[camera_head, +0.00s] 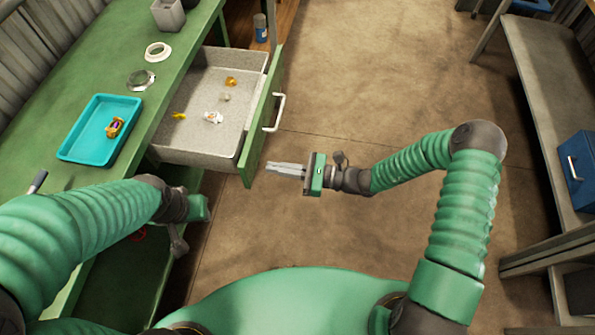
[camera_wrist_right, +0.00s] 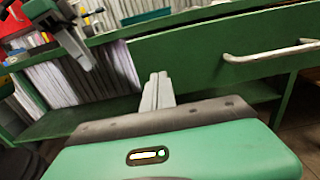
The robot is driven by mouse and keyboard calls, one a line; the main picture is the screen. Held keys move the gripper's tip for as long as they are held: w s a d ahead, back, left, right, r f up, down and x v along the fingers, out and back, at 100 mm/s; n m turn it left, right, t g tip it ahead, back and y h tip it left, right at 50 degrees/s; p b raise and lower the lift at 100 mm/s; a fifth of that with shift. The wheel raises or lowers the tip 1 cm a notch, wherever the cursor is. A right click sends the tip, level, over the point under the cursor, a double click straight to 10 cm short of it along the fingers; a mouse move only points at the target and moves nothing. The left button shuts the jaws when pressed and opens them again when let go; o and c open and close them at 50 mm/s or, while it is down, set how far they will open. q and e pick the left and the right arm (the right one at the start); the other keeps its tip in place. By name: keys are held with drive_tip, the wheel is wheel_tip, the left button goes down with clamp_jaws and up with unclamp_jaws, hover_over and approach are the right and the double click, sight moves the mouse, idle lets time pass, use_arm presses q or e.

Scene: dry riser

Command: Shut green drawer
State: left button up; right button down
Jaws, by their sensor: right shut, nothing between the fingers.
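The green drawer (camera_head: 262,122) stands pulled out from the green workbench, its grey inside open to view with several small items in it. Its green front and pale bar handle (camera_head: 274,113) face right; the front (camera_wrist_right: 205,52) and handle (camera_wrist_right: 270,53) also show in the right wrist view. My right gripper (camera_head: 270,168) is shut and empty, its fingertips pointing left just past the near end of the drawer front. It seems apart from the front. My left gripper (camera_head: 190,215) is beside the bench's near edge, below the drawer; its fingers are not clear.
On the green bench (camera_head: 75,75) lie a turquoise tray (camera_head: 72,145) with a small item, two rings and a grey container (camera_head: 168,14). A blue box (camera_head: 580,170) sits on the right-hand bench (camera_head: 545,90). The floor right of the drawer is clear.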

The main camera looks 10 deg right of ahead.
sight(252, 164)
drive_tip(key=x, duration=0.2)
drive_tip(key=shift+w+a+f+b, duration=0.1)
drive_tip(key=shift+w+a+b, duration=0.05)
drive_tip(key=shift+a+b, duration=0.2)
drive_tip(key=shift+w+a, duration=0.15)
drive_tip(key=shift+a, duration=0.25)
drive_tip(key=shift+a, duration=0.2)
